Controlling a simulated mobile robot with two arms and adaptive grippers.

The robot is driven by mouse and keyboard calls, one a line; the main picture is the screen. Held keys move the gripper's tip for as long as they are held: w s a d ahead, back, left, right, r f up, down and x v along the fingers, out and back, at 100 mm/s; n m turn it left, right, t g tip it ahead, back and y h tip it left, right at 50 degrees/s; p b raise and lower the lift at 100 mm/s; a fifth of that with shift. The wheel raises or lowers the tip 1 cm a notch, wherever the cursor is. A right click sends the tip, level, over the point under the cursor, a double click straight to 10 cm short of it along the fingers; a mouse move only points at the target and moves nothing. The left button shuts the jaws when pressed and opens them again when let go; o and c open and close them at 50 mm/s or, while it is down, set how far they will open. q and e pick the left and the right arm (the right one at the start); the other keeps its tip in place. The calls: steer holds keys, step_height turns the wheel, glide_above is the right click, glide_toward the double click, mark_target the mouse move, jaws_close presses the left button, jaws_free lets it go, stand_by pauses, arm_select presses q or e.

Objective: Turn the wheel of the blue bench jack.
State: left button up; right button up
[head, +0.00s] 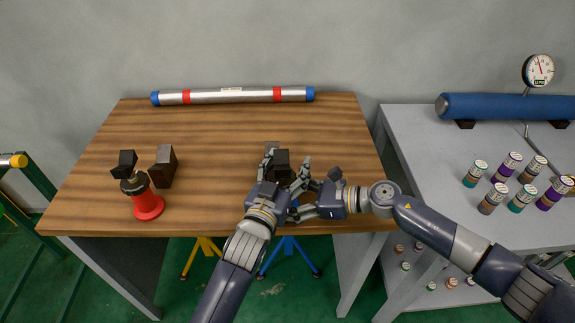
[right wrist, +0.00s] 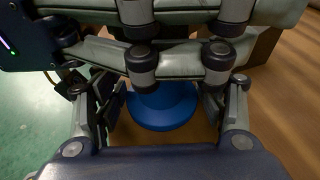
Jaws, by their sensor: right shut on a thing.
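The blue bench jack is mostly hidden by my grippers in the head view, where a dark block (head: 282,160) shows between the fingers of my left gripper. Its round blue base (right wrist: 163,108) shows in the right wrist view, standing on the wood. My left gripper (head: 286,167) reaches in from the front, its fingers spread on either side of the dark block. My right gripper (head: 303,201) comes from the right, low beside the left one, and is shut on the jack. The wheel itself is hidden. Left gripper parts (right wrist: 150,55) cross the right wrist view.
A red jack (head: 148,204) with a black head stands at the table's left, beside a dark block (head: 165,167). A silver pipe (head: 233,95) lies along the back. A grey bench (head: 420,150) with a blue cylinder (head: 500,106) and several small cans stands right.

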mark_target(283, 188)
arm_select(q)
steer(key=v, duration=1.2)
steer(key=shift+d, duration=0.1)
steer(key=shift+d+m+h, duration=0.5)
steer(key=shift+d+m, duration=0.05)
steer(key=shift+m, duration=0.15)
steer(key=w+a+m+g+h, duration=0.3)
steer(key=a+m+g+h, duration=0.15)
steer(key=g+h, duration=0.2)
steer(key=shift+m+h, duration=0.25)
steer(key=shift+m, duration=0.1)
steer(key=x, duration=1.2)
